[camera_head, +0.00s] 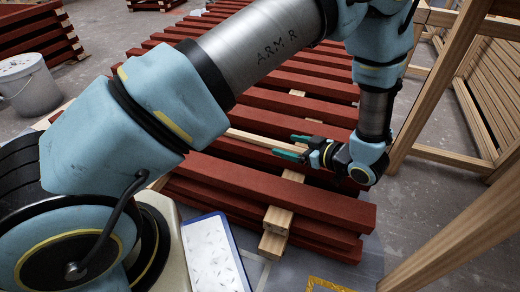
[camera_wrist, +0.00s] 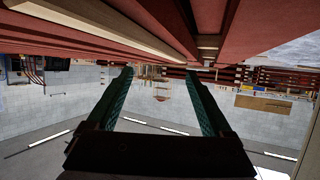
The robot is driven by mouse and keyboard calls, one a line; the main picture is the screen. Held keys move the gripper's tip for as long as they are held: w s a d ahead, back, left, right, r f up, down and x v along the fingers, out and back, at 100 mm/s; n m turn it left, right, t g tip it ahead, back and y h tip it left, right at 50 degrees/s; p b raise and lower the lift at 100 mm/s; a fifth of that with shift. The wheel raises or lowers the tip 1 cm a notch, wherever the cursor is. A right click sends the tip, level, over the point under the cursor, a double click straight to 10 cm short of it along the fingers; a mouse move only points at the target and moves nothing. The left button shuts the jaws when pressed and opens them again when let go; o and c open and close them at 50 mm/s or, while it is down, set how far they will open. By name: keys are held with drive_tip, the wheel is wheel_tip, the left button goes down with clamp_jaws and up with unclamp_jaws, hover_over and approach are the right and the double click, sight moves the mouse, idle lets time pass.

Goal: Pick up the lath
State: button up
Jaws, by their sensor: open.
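The lath (camera_head: 256,138) is a thin, pale, unpainted strip lying lengthwise among the dark red battens of the stack. Part of it is hidden behind my arm and gripper. In the wrist view a pale strip, seemingly the lath (camera_wrist: 95,25), runs across the upper left. My gripper (camera_head: 293,146) has teal fingers, spread apart with nothing between them. It points left, close to the lath's right part in the head view. In the wrist view my gripper (camera_wrist: 162,82) shows the gap between its fingers empty, with the strip beyond and above them. I see no contact.
Red battens (camera_head: 310,197) lie in layers on pale wooden cross-pieces (camera_head: 277,222). A timber frame (camera_head: 440,75) stands close on the right of my forearm. A blue-edged board (camera_head: 212,255) lies at the front, and a white bucket (camera_head: 25,85) stands at the left.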

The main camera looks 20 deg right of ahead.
sight(261, 139)
drive_tip(key=b+x, duration=0.1)
drive_tip(key=x, duration=0.4)
drive_tip(key=shift+s+a+f+b, duration=0.15)
drive_tip(key=shift+s+b, duration=0.05)
drive_tip(key=shift+b, duration=0.2)
drive_tip(key=b+x, duration=0.1)
drive_tip(key=x, duration=0.1)
drive_tip(key=b+x, duration=0.2)
drive_tip(key=x, duration=0.1)
drive_tip(key=shift+w+a, duration=0.2)
drive_tip(key=shift+w, duration=0.2)
clamp_jaws()
